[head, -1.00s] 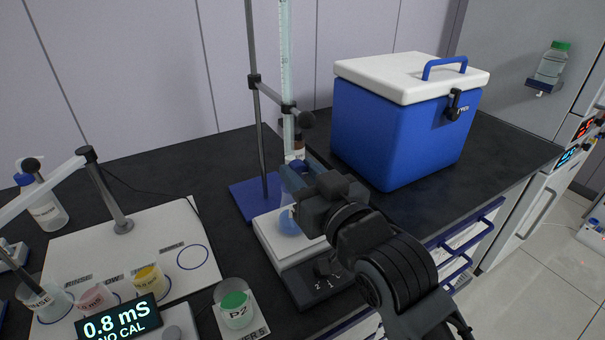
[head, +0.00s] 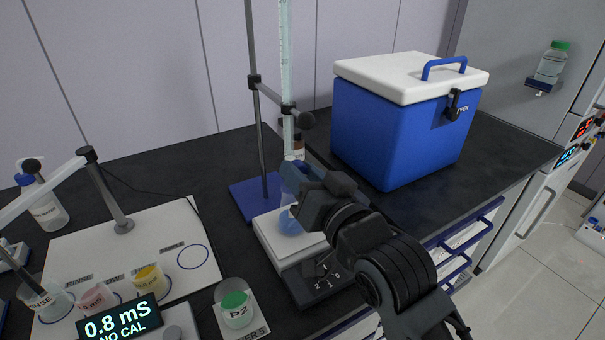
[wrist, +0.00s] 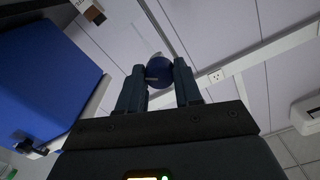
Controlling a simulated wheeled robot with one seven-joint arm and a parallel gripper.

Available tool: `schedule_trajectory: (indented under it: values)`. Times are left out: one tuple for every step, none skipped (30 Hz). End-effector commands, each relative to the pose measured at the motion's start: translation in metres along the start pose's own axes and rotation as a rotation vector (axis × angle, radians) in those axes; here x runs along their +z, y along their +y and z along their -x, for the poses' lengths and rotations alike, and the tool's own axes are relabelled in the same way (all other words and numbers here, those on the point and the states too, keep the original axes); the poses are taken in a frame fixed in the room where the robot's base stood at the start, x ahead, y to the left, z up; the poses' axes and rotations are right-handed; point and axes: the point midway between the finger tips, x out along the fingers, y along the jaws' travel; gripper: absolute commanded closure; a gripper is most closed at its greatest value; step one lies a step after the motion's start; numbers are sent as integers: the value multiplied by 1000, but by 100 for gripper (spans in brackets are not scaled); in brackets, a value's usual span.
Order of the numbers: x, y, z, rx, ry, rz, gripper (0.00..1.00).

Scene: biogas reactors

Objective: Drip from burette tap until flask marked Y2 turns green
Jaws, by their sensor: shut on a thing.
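The burette (head: 287,60) hangs upright in a clamp on a stand in the head view. Its blue tap (wrist: 159,71) sits between the two fingertips of my gripper (wrist: 160,84) in the wrist view, and the gripper is shut on it. In the head view my gripper (head: 300,182) hides the tap. A conical flask (head: 290,221) with blue liquid stands below on a white-topped stirrer (head: 275,240). My gripper partly covers the flask, and I cannot read its mark.
A blue cool box (head: 385,135) with a white lid stands right of the stand. Several cups (head: 150,281) stand on a white board at left. A meter (head: 122,322) reads 0.8 mS.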

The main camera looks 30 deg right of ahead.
Motion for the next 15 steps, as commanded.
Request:
schedule_trajectory:
  values:
    - [0, 0, 0, 0, 1, 1, 96]
    - [0, 0, 0, 0, 1, 1, 96]
    - [0, 0, 0, 0, 1, 1, 96]
    - [0, 0, 0, 0, 1, 1, 96]
    - [0, 0, 0, 0, 1, 1, 63]
    - [0, 0, 0, 0, 1, 1, 59]
    - [0, 0, 0, 0, 1, 1, 56]
    - [0, 0, 0, 0, 1, 1, 54]
    - [0, 0, 0, 0, 0, 1, 50]
    - [0, 0, 0, 0, 0, 1, 47]
    - [0, 0, 0, 0, 0, 1, 44]
    - [0, 0, 0, 0, 0, 1, 40]
    - [0, 0, 0, 0, 0, 1, 40]
    - [0, 0, 0, 0, 0, 1, 40]
    - [0, 0, 0, 0, 0, 1, 40]
